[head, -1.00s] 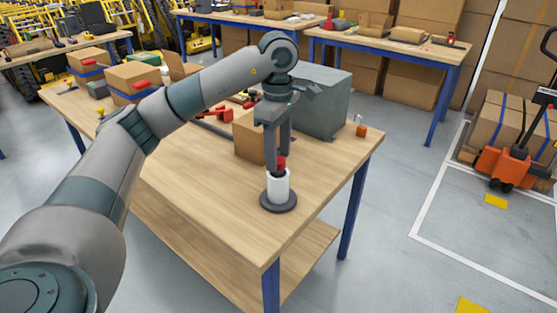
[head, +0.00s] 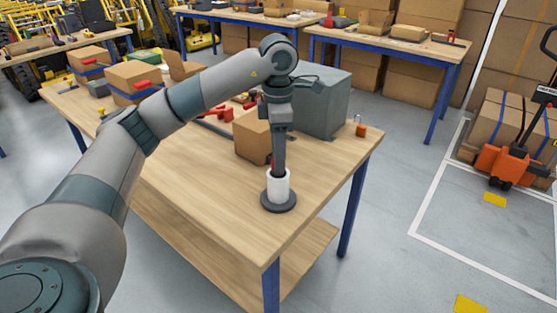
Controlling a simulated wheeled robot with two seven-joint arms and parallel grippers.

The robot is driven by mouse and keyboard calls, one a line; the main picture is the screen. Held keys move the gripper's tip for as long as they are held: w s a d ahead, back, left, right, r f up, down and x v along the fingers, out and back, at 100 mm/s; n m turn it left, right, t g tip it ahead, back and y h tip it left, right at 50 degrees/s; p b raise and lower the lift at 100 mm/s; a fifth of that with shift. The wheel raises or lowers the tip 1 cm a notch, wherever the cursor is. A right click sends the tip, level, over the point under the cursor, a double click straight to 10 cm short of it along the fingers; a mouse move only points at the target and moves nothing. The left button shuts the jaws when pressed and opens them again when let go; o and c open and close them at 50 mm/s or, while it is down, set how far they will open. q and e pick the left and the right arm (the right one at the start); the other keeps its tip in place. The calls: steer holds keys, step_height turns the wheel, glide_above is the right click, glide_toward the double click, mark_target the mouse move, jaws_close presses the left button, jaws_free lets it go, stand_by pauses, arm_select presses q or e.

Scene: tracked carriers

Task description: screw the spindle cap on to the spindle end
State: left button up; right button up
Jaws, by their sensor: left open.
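The spindle is a white upright cylinder (head: 278,190) on a dark round base (head: 279,207), near the front right corner of the wooden table. My left gripper (head: 279,170) points straight down over the spindle's top and is open. Its fingers line up one behind the other in this view, so the gap between them does not show. The red spindle cap is hidden behind the near finger; whether it touches the fingers, and how it sits on the spindle end, cannot be seen. My right gripper is not in view.
A cardboard box (head: 252,136) and a grey-green box (head: 322,105) stand close behind the gripper. Red clamps (head: 220,113) lie left of them, and a small orange-brown item (head: 361,131) is at the right edge. The table (head: 200,190) is clear left of the spindle.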

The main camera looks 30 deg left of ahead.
arm_select(q)
steer(key=shift+r+n, duration=0.1)
steer(key=shift+n, duration=0.5)
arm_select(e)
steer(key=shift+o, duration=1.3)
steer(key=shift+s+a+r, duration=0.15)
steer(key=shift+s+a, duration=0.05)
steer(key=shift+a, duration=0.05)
arm_select(q)
steer(key=shift+n, duration=1)
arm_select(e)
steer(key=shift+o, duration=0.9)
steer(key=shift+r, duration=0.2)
arm_select(q)
steer(key=c, duration=0.9)
steer(key=shift+o, duration=0.2)
steer(key=shift+m, duration=0.3)
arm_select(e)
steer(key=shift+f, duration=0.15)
